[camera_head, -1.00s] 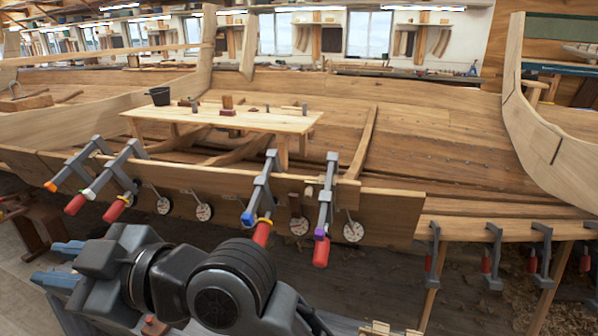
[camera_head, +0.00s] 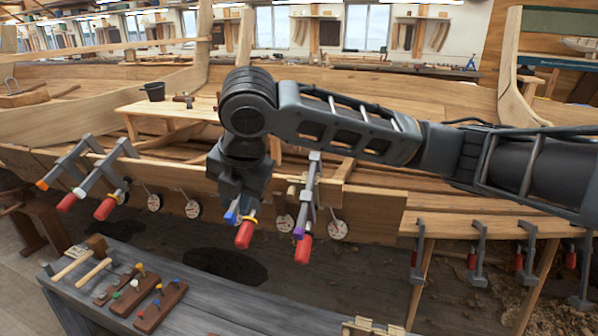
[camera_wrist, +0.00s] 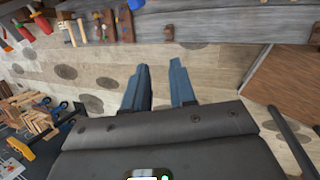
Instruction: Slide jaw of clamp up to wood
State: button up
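Several grey bar clamps with red handles hang along the hull plank (camera_head: 375,215) in the head view. On the left are a clamp with an orange end (camera_head: 62,165) and one with a white end (camera_head: 98,174). A clamp with blue and yellow collars (camera_head: 243,233) is mostly hidden behind my wrist. A purple-collared clamp (camera_head: 309,195) is just to its right. I cannot tell which clamp is meant or its jaw gap.
A grey bench (camera_head: 220,305) with mallets and small tools (camera_head: 150,295) stands in front. Dial gauges (camera_head: 338,230) hang below the plank. More clamps (camera_head: 478,250) line the lower right plank. The wrist view shows open floor (camera_wrist: 100,70) and wood pieces (camera_wrist: 35,115) at the left.

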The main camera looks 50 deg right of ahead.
jog(key=s+d+r+g+h, duration=0.2)
jog(key=s+d+h, duration=0.15)
jog(key=d, duration=0.75)
jog(key=b, duration=0.6)
send_near(305, 203)
jog(key=f, duration=0.1)
jog(key=a+f, duration=0.1)
jog(key=f, duration=0.1)
jog(key=shift+s+f, duration=0.1)
jog(key=shift+b+x, duration=1.35)
jog(key=shift+x, duration=1.95)
jog(key=shift+s, duration=0.1)
jog(key=shift+c, duration=0.4)
jog(key=shift+w+d+r+p, duration=0.2)
jog(key=shift+w+d+r, duration=0.05)
jog(key=shift+d, duration=0.3)
jog(key=shift+w+d+r+p, duration=0.2)
jog(key=shift+w+d+r, duration=0.05)
jog(key=shift+d, duration=0.25)
jog(key=shift+a, duration=0.1)
